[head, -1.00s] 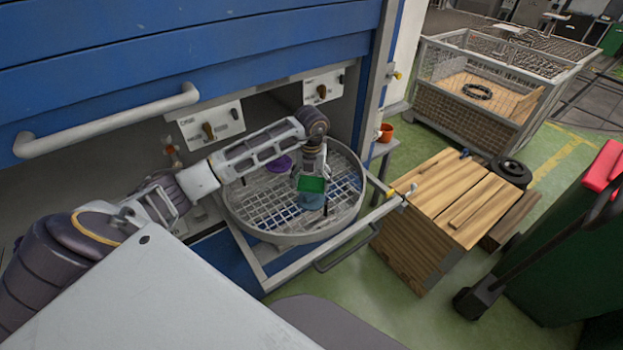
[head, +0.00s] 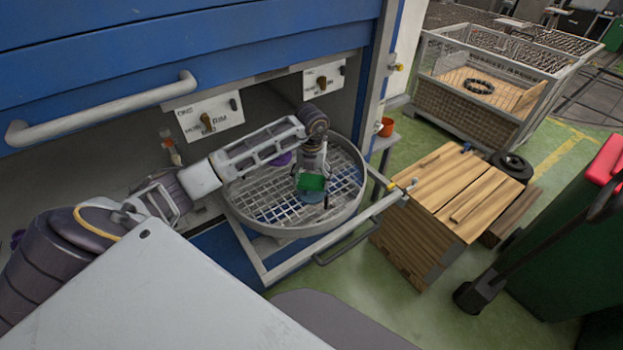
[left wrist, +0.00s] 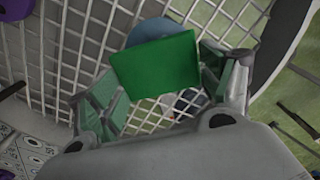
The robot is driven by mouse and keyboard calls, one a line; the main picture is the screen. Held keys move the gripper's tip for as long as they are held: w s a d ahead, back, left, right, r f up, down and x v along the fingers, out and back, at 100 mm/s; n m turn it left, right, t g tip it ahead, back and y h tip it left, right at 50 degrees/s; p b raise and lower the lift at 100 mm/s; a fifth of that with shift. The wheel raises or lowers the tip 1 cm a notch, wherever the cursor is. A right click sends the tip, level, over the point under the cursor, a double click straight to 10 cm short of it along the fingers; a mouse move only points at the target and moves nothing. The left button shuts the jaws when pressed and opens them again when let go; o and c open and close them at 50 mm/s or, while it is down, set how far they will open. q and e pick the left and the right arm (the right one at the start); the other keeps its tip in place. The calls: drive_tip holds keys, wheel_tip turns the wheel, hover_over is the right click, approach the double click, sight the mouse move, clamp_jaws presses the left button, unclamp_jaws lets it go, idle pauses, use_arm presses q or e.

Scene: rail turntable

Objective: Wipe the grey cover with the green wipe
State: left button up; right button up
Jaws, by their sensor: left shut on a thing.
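The green wipe (head: 311,182) is a flat green piece in my left gripper (head: 312,172), over the round mesh turntable (head: 252,222). My left gripper (left wrist: 155,66) is shut on the wipe, which also shows between its fingers in the left wrist view (left wrist: 155,64). A blue-grey rounded piece (head: 313,198), probably the grey cover, is on the mesh, partly hidden by the wipe. It also shows behind the wipe in the left wrist view (left wrist: 158,28). I cannot tell whether wipe and cover touch. My right gripper is not in view.
The turntable's rim and the rail (head: 350,238) surround the work area. A blue cabinet (head: 120,50) rises behind. Wooden blocks (head: 440,195) and a green bin (head: 565,240) stand to the right.

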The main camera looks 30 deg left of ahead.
sight(305, 185)
use_arm(q)
drive_tip(key=shift+f+b, duration=0.4)
drive_tip(key=shift+f, duration=0.2)
idle(0.8)
drive_tip(key=shift+w, duration=0.15)
drive_tip(key=shift+w+d+b, duration=0.2)
drive_tip(key=shift+w+d, duration=0.05)
drive_tip(key=shift+w, duration=0.25)
drive_tip(key=shift+w+d+b, duration=0.2)
drive_tip(key=shift+w+d, duration=0.05)
drive_tip(key=shift+w, duration=0.25)
drive_tip(key=shift+s, duration=0.2)
drive_tip(key=shift+s+a+p, duration=0.3)
drive_tip(key=shift+s+a, duration=0.15)
drive_tip(key=shift+s, duration=0.35)
drive_tip(key=shift+s+a+f, duration=0.1)
drive_tip(key=shift+s+a, duration=0.2)
drive_tip(key=shift+s, duration=0.4)
drive_tip(key=shift+s+a+f, duration=0.1)
drive_tip(key=shift+s+a, duration=0.2)
drive_tip(key=shift+s, duration=0.4)
drive_tip(key=shift+w+d, duration=0.1)
